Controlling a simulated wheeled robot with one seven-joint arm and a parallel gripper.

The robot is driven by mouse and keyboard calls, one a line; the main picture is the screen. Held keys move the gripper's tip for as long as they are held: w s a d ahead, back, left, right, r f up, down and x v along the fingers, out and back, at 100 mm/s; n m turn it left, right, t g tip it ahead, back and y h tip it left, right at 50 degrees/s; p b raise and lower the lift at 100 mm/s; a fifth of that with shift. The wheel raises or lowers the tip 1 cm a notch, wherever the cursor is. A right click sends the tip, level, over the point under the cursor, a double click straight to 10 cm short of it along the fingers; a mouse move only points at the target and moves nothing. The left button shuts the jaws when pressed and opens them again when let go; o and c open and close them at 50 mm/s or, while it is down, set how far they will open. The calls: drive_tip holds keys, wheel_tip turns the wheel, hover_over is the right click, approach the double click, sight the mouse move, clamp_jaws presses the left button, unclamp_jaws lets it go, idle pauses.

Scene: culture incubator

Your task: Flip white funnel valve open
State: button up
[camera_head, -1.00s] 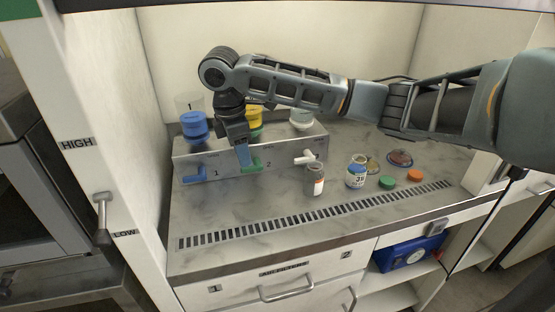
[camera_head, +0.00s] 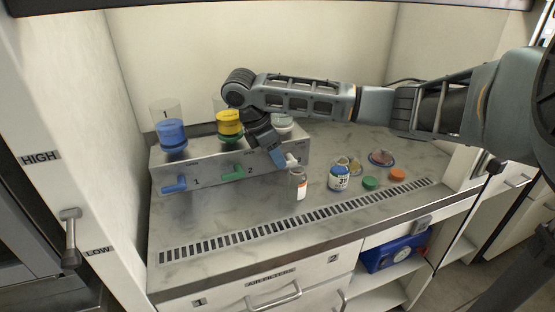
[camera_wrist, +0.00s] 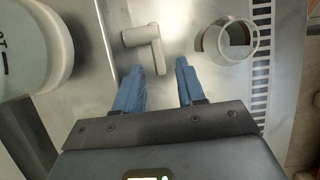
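The white valve handle (camera_wrist: 147,46) lies just beyond my fingertips in the wrist view, an L-shaped lever on the front of the grey box. In the head view the white valve (camera_head: 292,160) is partly hidden by my gripper (camera_head: 277,157). My gripper (camera_wrist: 157,78) is open, with its blue fingers apart and nothing between them. The lever is nearer the left finger; whether they touch I cannot tell. The white funnel (camera_head: 284,124) sits on the box's right end, partly covered by my arm.
An open brown vial (camera_head: 299,185) stands close to the valve; it also shows in the wrist view (camera_wrist: 211,39). A blue-labelled bottle (camera_head: 339,177) and caps lie further right. The green valve (camera_head: 233,172) and blue valve (camera_head: 175,184) are to the left.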

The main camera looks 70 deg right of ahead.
drive_tip(key=shift+x, duration=0.75)
drive_tip(key=shift+c, duration=0.4)
clamp_jaws()
